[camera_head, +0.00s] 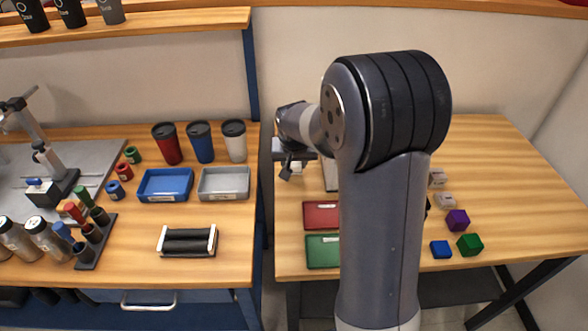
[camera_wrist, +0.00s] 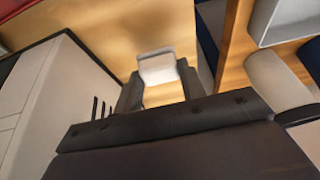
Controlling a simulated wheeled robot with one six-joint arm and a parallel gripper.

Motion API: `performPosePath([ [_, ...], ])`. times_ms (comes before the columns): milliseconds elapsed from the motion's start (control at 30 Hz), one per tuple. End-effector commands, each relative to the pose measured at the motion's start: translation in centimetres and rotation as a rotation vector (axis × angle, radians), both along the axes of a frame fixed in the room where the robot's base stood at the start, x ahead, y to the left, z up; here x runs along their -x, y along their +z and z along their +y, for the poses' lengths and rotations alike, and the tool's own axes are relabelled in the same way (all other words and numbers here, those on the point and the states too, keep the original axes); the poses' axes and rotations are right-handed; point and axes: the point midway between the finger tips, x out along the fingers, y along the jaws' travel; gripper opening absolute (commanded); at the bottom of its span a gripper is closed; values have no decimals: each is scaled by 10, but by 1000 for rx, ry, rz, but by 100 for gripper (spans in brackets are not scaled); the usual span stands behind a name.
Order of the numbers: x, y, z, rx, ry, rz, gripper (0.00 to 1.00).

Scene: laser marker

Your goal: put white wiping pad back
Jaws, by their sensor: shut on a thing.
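In the wrist view my gripper (camera_wrist: 160,85) is shut on a small white block, which looks like the white wiping pad (camera_wrist: 158,68). The pad sits between the two dark fingertips, with wooden tabletop below it. I cannot tell how high it is above the wood. In the head view my gripper (camera_head: 286,165) is near the left edge of the right table, partly hidden by my arm. The pad cannot be made out clearly there.
A red tray (camera_head: 321,216) and a green tray (camera_head: 323,251) lie on the right table. Blue (camera_head: 165,198) and grey (camera_head: 224,196) trays, tumblers and a roller stand (camera_head: 187,241) are on the left table. Cubes (camera_head: 457,220) lie right of my arm. A narrow gap separates the tables.

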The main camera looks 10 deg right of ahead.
Motion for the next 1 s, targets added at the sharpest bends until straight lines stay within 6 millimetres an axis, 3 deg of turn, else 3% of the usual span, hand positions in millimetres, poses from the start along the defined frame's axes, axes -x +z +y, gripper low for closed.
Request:
performPosePath([
  [167,1,-26,0,1,1,3,17],
  [533,0,-32,0,0,0,1,17],
  [567,0,-30,0,0,0,1,40],
  [600,0,-30,0,0,0,1,44],
  [800,0,-30,0,0,0,1,60],
  [1000,0,-29,0,0,0,1,60],
])
